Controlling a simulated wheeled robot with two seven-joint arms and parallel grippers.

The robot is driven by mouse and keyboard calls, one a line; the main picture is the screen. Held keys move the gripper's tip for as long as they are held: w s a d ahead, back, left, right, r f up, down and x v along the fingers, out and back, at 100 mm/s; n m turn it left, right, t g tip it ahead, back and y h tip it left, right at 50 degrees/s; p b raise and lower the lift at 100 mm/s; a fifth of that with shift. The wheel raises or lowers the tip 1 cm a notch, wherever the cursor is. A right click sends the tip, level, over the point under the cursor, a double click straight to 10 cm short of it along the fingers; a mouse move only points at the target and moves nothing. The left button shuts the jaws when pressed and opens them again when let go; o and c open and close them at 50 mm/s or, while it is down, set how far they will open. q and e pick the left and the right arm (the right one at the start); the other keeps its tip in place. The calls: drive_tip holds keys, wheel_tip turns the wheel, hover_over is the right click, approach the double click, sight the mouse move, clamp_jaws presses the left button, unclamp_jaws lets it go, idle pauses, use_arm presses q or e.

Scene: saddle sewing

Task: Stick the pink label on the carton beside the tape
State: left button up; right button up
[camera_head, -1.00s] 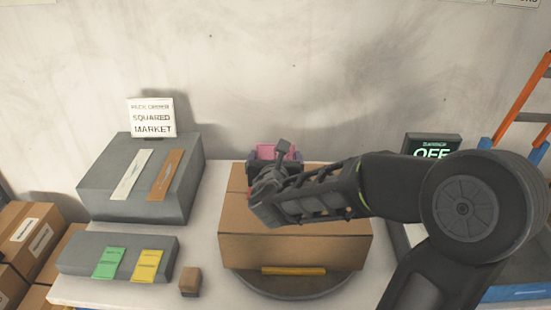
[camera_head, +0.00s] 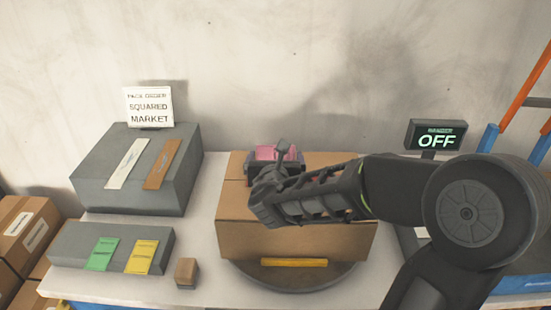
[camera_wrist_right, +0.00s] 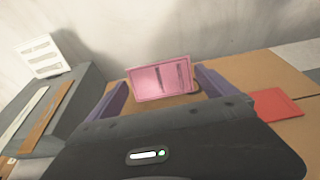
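The pink label (camera_head: 266,153) is tilted up between the fingertips of my right gripper (camera_head: 274,162), above the far part of the carton (camera_head: 290,240). In the right wrist view, the pink label (camera_wrist_right: 160,78) spans the gap between the two fingers, its side edges at the tips. Its upper part shows against the wall, so it is raised off the carton top. A flat red patch (camera_wrist_right: 275,104) lies on the carton top right of the gripper. My right forearm hides much of the carton top, and I cannot clearly make out tape there. My left gripper is out of view.
The carton sits on a round turntable (camera_head: 300,279) with a yellow bar (camera_head: 294,262) in front. At left are a grey block (camera_head: 97,175) with white and brown strips, a low holder (camera_head: 70,248) with green and yellow labels, and a small brown block (camera_head: 186,271). An OFF display (camera_head: 436,136) stands right.

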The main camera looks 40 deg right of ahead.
drive_tip(key=shift+o, duration=0.2)
drive_tip(key=shift+r, duration=0.15)
drive_tip(key=shift+w+d+r+p, duration=0.3)
drive_tip(key=shift+r+p, duration=0.5)
drive_tip(key=shift+r, duration=0.35)
drive_tip(key=shift+w+d+r+p, duration=0.2)
drive_tip(key=shift+w+r+p, duration=0.15)
drive_tip(key=shift+r+p, duration=0.65)
drive_tip(key=shift+w+d+r+p, duration=0.3)
drive_tip(key=shift+r+p, duration=0.35)
drive_tip(key=shift+r, duration=0.6)
drive_tip(key=shift+a, duration=0.1)
wheel_tip(320, 180, up, 6)
drive_tip(key=p, duration=0.4)
